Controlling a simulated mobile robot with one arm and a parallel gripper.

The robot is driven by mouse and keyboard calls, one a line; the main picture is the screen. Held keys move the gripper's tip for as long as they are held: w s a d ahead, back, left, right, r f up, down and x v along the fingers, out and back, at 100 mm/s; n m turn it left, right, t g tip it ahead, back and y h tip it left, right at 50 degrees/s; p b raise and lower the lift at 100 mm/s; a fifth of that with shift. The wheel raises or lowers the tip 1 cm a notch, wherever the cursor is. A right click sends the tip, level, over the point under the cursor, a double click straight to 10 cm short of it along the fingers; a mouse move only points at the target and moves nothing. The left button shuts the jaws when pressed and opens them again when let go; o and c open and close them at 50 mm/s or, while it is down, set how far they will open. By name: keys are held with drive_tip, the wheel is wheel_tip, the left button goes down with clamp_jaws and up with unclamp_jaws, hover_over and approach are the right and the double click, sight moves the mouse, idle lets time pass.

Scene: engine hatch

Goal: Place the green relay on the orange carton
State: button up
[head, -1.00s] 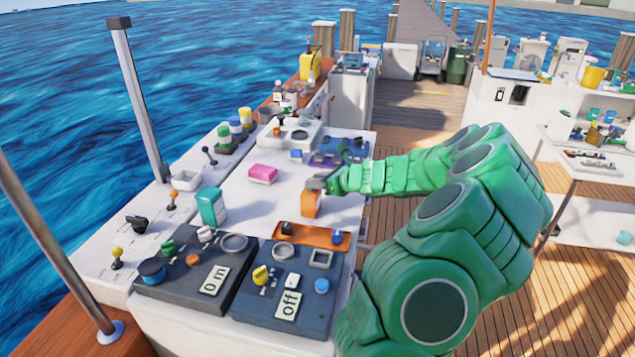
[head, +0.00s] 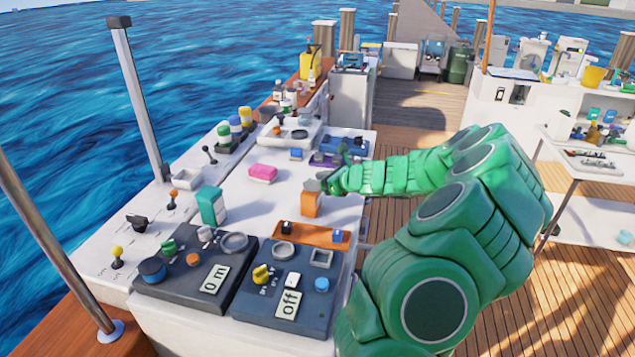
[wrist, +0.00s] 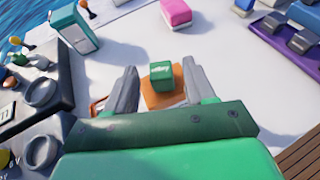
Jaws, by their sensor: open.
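The green relay (wrist: 162,74) is a small green cube with pale lettering on its face. In the wrist view it sits on top of the orange carton (wrist: 165,99), between my fingers. The carton (head: 311,205) stands upright on the white counter in the head view; the relay cannot be made out there, near my gripper (head: 314,184). My gripper (wrist: 162,92) is open, with one grey finger on each side of the relay and a visible gap to both.
A teal box (head: 212,206) and a pink block (head: 263,172) stand to the left on the counter. An orange tray (head: 311,235) and dark control panels (head: 288,285) lie in front. A purple tray (head: 325,160) is behind. White counter around the carton is bare.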

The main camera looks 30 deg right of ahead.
drive_tip(key=v, duration=1.2)
